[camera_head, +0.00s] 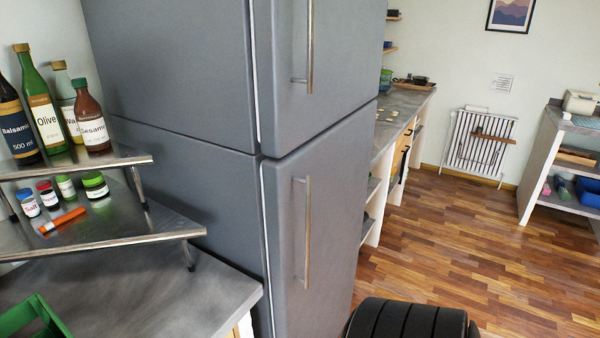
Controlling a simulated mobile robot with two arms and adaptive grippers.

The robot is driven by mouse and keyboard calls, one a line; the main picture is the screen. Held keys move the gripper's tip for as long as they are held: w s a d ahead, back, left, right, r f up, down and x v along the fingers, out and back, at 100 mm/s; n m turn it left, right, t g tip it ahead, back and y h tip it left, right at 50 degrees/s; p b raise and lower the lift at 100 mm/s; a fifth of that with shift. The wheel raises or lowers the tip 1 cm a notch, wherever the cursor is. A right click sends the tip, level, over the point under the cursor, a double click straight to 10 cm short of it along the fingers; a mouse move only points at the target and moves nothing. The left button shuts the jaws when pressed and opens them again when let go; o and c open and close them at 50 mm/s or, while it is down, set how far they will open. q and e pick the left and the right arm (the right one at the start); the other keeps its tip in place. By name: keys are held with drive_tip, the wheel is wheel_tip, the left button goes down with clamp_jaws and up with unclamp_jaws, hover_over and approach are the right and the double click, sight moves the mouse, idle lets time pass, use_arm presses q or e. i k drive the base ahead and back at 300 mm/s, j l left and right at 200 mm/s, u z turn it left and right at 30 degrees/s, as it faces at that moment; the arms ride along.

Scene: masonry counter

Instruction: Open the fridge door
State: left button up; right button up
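The grey fridge (180,175) stands in the middle of the view, turned so that its front faces right. It has an upper door (345,50) and a lower door (335,190), both closed against the body. The upper door has a vertical metal bar handle (310,45), its top cut off by the frame. The lower door has a similar vertical handle (308,230), seen whole. Neither of my grippers is in view, and nothing touches the handles.
A grey counter (120,295) with a metal rack of bottles and spice jars adjoins the fridge at left. A green crate (30,318) sits at bottom left. Another counter (400,105) runs beyond the fridge. The wooden floor (460,245) at right is mostly clear.

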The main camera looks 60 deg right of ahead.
sight(314, 196)
drive_tip(key=z, duration=2.2)
drive_tip(key=k+l+z, duration=0.25)
